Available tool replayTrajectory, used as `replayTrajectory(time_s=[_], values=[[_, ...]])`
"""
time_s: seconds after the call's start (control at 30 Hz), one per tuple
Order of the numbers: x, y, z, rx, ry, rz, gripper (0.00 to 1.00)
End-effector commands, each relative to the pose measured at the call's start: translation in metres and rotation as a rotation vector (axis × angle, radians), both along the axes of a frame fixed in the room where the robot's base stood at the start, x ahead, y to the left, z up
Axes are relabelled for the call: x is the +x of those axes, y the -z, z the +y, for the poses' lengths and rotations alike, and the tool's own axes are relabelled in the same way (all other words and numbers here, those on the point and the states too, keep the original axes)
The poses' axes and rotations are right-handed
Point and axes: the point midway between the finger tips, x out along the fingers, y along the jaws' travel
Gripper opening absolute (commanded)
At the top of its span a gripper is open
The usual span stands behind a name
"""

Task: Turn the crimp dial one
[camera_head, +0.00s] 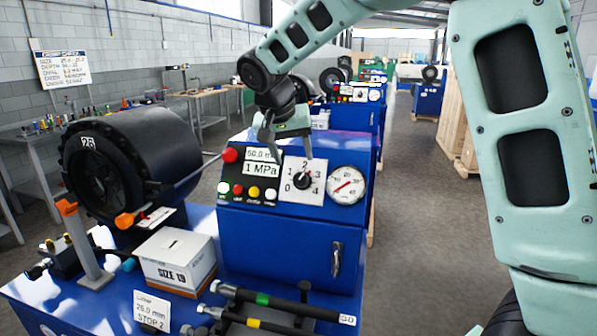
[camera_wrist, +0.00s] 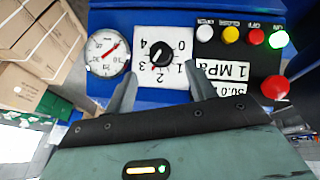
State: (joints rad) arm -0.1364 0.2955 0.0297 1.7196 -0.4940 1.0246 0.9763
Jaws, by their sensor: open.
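The crimp dial (camera_head: 303,181) is a black knob on a white plate marked 0 to 4, on the sloping face of the blue control box. It also shows in the wrist view (camera_wrist: 161,53), upside down. Its small white mark appears to point toward 3. My gripper (camera_head: 290,152) is open and empty, above and in front of the plate in the head view. In the wrist view its two fingers (camera_wrist: 161,76) reach toward the plate, one on each side of the 2, apart from the knob. Contact with the plate cannot be told.
A round pressure gauge (camera_head: 346,185) sits right of the dial. Left of it are a 1 MPa label (camera_head: 262,169), several coloured buttons (camera_head: 247,192) and a red mushroom button (camera_head: 230,155). The black crimper head (camera_head: 135,163), a SIZE 19 box (camera_head: 176,260) and hoses (camera_head: 290,305) crowd the bench.

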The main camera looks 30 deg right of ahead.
Motion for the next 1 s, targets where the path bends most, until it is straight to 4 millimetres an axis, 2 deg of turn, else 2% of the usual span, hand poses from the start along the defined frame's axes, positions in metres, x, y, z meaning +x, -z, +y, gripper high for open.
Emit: replayTrajectory(time_s=[0.2, 0.4, 0.8, 0.83, 0.9, 1.0], values=[[0.008, 0.038, -0.016, -0.001, 0.001, 0.004, 0.56], [0.014, 0.061, -0.025, 0.000, 0.000, 0.002, 0.56], [0.016, 0.069, -0.028, 0.001, -0.001, 0.000, 0.56], [0.016, 0.069, -0.028, 0.001, -0.001, 0.000, 0.53], [0.016, 0.069, -0.028, 0.001, -0.001, 0.000, 0.33], [0.016, 0.069, -0.028, 0.001, -0.001, 0.000, 0.11]])
